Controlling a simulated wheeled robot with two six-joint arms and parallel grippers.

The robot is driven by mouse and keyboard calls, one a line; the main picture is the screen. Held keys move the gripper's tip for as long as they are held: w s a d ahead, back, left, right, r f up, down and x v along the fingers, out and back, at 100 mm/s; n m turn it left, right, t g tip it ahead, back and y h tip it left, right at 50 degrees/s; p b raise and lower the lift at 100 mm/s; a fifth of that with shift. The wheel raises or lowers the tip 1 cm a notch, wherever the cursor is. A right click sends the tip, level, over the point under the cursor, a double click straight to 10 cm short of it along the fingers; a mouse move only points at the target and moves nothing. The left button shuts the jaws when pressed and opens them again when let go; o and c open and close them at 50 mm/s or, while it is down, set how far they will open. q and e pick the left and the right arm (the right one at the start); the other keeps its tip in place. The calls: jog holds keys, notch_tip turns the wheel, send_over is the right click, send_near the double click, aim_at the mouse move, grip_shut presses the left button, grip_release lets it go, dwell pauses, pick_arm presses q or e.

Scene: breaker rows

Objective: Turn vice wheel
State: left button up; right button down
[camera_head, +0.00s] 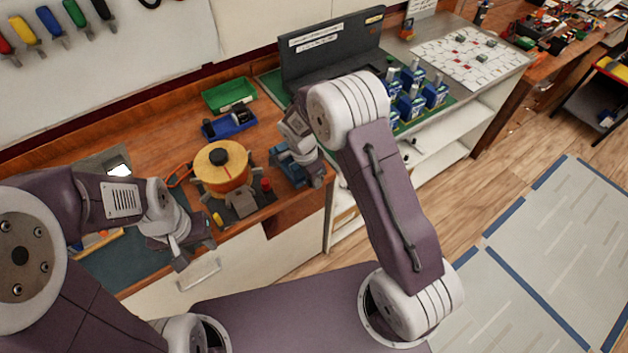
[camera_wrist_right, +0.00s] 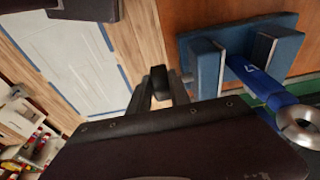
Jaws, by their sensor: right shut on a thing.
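The blue vice (camera_head: 283,158) stands at the front edge of the wooden bench; in the right wrist view its two jaws (camera_wrist_right: 208,66) stand up from a blue base. The vice wheel (camera_wrist_right: 158,83) shows there as a dark, edge-on piece beside the near jaw, with a short metal screw leading to the jaw. My right gripper (camera_wrist_right: 159,92) is shut on the wheel, one finger on each side. In the head view my right gripper (camera_head: 314,174) is over the vice and partly hides it; the wheel is not clear there. My left gripper (camera_head: 192,252) is empty, fingers apart, before the bench.
A blue cylindrical piece (camera_wrist_right: 256,80) with a metal ring lies by the vice jaws. An orange spool (camera_head: 221,172) stands left of the vice. A green tray (camera_head: 229,94) and a blue tray (camera_head: 230,123) lie behind.

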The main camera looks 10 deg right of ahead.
jog(key=h+b, duration=0.1)
jog(key=b, duration=0.2)
jog(key=t+h+b, duration=0.1)
jog(key=b, duration=0.2)
jog(key=f+h+b, duration=0.1)
jog(key=h+b, duration=0.1)
jog(key=b, duration=0.1)
jog(key=shift+a+f+t, duration=0.1)
jog(key=shift+a+t, duration=0.2)
jog(key=shift+a, duration=0.1)
jog(key=shift+s+r+h+b, duration=0.1)
jog(key=shift+r+h+b, duration=0.1)
jog(key=shift+h+b, duration=0.7)
jog(key=shift+y, duration=0.3)
jog(key=c, duration=1.2)
grip_release()
jog(key=shift+r, duration=0.1)
jog(key=v, duration=0.9)
jog(key=shift+b, duration=0.3)
jog(key=shift+s, duration=0.2)
